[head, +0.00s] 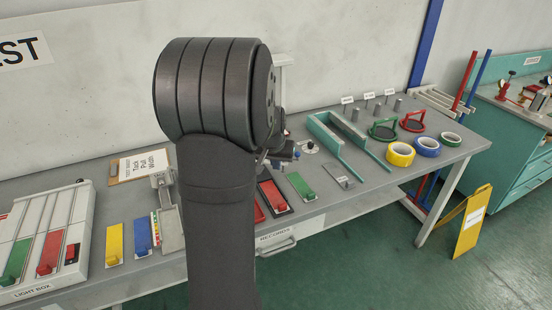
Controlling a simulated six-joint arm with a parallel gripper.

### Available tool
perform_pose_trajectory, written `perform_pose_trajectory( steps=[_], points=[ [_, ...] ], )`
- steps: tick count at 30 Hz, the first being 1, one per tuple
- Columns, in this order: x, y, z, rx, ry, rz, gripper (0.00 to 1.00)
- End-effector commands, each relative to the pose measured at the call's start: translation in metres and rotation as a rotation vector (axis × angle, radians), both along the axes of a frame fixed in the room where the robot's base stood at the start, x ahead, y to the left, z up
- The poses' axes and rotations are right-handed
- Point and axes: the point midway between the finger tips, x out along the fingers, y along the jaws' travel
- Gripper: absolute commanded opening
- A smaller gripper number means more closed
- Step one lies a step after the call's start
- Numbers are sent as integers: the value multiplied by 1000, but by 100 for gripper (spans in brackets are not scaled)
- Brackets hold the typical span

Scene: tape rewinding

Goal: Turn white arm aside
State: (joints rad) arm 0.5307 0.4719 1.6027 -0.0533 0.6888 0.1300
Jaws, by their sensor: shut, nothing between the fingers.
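My own dark arm link fills the middle of the head view and hides much of the bench behind it. No white arm shows clearly. A pale upright piece (287,72) shows just right of my arm's thick joint, mostly hidden, and I cannot tell what it belongs to. A pale grey bracket with a flat plate (170,228) stands left of my arm, beside a blue block (142,236).
A yellow floor sign (471,222) stands right.

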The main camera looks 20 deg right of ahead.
Motion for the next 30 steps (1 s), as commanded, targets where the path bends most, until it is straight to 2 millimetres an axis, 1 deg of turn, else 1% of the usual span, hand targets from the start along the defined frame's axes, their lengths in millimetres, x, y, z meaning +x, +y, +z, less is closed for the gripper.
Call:
perform_pose_trajectory(
  steps=[1,3,7,9,13,18,30],
  points=[
    [3,-2,-11,2,4,0,0],
    [7,-5,-24,1,4,1,0],
    [14,-10,-46,1,4,1,0],
    [20,-15,-53,-1,1,1,0],
    [36,-26,-51,-2,-1,2,0],
    [46,-33,-51,-1,0,2,0],
    [49,-35,-50,-1,0,3,0]
  ],
)
